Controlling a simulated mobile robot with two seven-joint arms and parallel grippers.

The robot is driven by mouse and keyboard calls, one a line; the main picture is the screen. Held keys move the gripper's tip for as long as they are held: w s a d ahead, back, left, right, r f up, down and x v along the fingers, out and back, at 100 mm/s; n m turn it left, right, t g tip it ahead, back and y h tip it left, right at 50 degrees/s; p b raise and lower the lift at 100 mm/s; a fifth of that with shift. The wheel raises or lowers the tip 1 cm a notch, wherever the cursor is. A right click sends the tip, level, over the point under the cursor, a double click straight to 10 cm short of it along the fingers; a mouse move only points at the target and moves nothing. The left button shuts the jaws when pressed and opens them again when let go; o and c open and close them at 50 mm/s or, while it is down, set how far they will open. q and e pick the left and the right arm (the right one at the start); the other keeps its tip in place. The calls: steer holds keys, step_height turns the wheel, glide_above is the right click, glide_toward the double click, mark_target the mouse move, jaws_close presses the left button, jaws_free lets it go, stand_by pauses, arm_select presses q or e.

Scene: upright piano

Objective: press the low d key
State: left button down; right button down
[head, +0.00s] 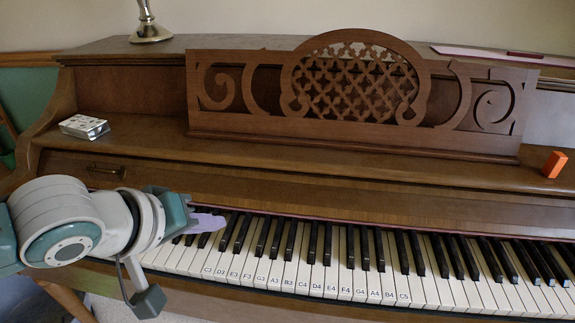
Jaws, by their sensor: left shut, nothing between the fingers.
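The piano keyboard (345,268) runs across the lower part of the head view, with letter labels on several white keys. The leftmost labels read C3, then what looks like D3 on the low D key (220,271), then E3. My left gripper (210,222) is shut and empty, its lilac fingers over the back part of the keys, a little left of the low D key. I cannot tell whether the fingertips touch a key. My left gripper and arm hide the keys at the far left. My right gripper is not in view.
A carved wooden music stand (350,85) rises behind the keys. A small silver-white box (84,127) lies on the ledge at left, an orange block (554,164) at right. A brass lamp base (150,30) stands on top. The keys to the right are clear.

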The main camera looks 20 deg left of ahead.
arm_select(q)
steer(key=b, duration=0.6)
glide_above(221, 271)
step_height(221, 271, down, 7)
steer(key=shift+r, duration=0.1)
steer(key=shift+f+b, duration=0.35)
steer(key=shift+f, duration=0.1)
stand_by(1.1)
steer(key=shift+f, duration=0.4)
steer(key=shift+f+b, duration=0.4)
steer(key=shift+f, duration=0.25)
stand_by(0.6)
steer(key=shift+r, duration=0.1)
steer(key=shift+r+p, duration=0.95)
steer(key=shift+p, duration=0.3)
steer(key=shift+r, duration=0.1)
